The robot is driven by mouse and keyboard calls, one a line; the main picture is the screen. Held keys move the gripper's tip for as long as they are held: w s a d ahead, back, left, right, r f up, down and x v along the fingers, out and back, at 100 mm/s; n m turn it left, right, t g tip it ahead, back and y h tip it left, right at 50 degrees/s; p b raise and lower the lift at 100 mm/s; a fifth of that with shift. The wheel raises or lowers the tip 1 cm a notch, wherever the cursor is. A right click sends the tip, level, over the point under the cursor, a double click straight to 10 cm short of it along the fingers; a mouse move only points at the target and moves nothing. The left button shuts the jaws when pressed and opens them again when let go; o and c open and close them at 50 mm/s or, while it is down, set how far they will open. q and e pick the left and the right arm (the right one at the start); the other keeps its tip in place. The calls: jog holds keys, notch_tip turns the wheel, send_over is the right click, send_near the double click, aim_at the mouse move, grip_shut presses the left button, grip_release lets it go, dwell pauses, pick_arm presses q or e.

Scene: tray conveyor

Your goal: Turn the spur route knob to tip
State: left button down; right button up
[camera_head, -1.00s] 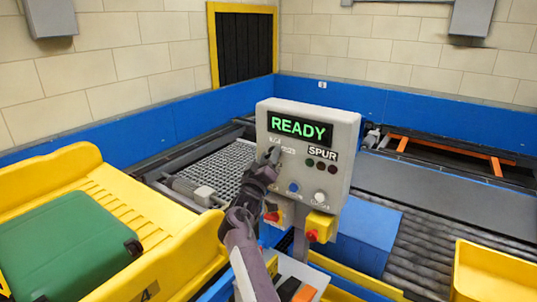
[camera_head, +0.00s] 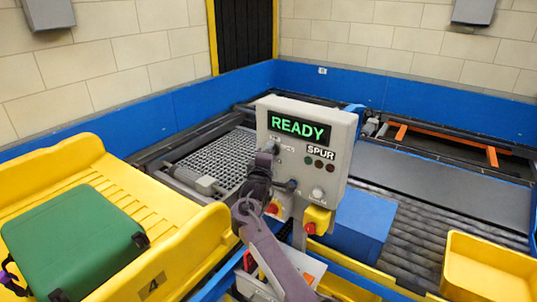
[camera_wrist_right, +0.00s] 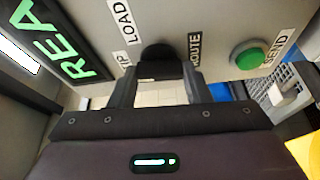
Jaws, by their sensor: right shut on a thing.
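The grey control box (camera_head: 340,165) stands on a post and its screen (camera_head: 299,128) reads READY. The word SPUR (camera_head: 321,153) is printed below the screen. In the right wrist view, the black route knob (camera_wrist_right: 157,57) sits between the labels TIP, LOAD and ROUTE (camera_wrist_right: 195,50). My right gripper (camera_wrist_right: 157,80) is shut on the knob, one finger on each side. Which label the knob points to cannot be told. In the head view, my right gripper (camera_head: 268,153) is at the box's left side and hides the knob. My left gripper is not in view.
A green button (camera_wrist_right: 248,54) labelled SEND is beside the knob. A red button on a yellow housing (camera_head: 317,220) is below the box. A yellow tray (camera_head: 160,262) with a green suitcase (camera_head: 75,240) is at left, a yellow bin (camera_head: 490,262) at right.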

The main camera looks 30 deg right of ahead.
jog(key=shift+d+f+n, duration=0.1)
jog(key=shift+f+n, duration=0.05)
jog(key=shift+n, duration=0.35)
jog(key=o, duration=1)
jog(key=shift+d, duration=0.1)
jog(key=b+v, duration=0.3)
jog(key=v, duration=0.5)
jog(key=shift+r, duration=0.25)
